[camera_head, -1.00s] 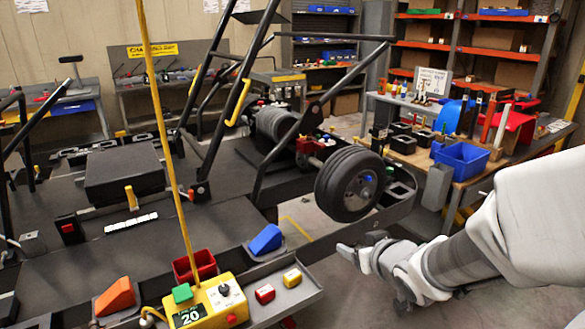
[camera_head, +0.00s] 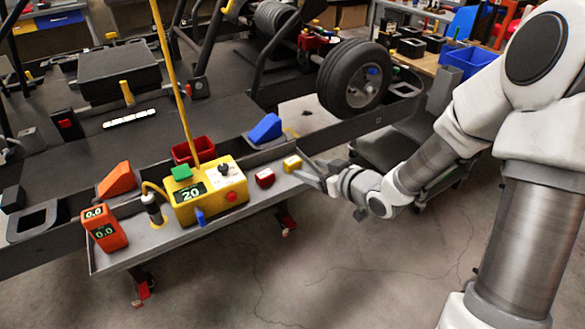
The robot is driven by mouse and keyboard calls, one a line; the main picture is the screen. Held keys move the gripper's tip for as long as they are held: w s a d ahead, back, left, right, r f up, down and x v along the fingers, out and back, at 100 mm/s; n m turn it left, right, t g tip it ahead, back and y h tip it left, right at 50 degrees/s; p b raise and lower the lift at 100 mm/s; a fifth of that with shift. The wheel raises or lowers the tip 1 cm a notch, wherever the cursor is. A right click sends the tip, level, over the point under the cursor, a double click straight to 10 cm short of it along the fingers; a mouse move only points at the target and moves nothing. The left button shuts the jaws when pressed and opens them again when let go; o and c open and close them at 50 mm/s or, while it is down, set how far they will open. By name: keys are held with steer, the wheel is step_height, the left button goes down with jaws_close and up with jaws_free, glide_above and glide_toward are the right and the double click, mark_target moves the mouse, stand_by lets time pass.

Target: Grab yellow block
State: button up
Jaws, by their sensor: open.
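A small yellow block (camera_head: 292,163) lies at the right end of the grey tray shelf (camera_head: 130,252) along the front of the kart stand. A red block (camera_head: 265,178) sits just left of it. My gripper (camera_head: 308,172) reaches in from the right, its two dark fingers apart, pointing left. In the picture its fingertips are just right of the yellow block. I cannot tell whether they touch it. The fingers hold nothing that I can see.
A yellow control box (camera_head: 207,196) showing "20" stands on the shelf, with a tall yellow pole behind it. A blue wedge (camera_head: 265,130), a red bin (camera_head: 194,150), an orange wedge (camera_head: 117,181) and an orange meter (camera_head: 104,229) are near. A wheel (camera_head: 352,77) stands behind.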

mark_target(296, 163)
steer(key=b+x, duration=0.1)
steer(key=x, duration=0.7)
steer(key=shift+w+f+b, duration=0.15)
steer(key=shift+w+b, duration=0.05)
steer(key=shift+b, duration=0.15)
steer(key=c, duration=1.1)
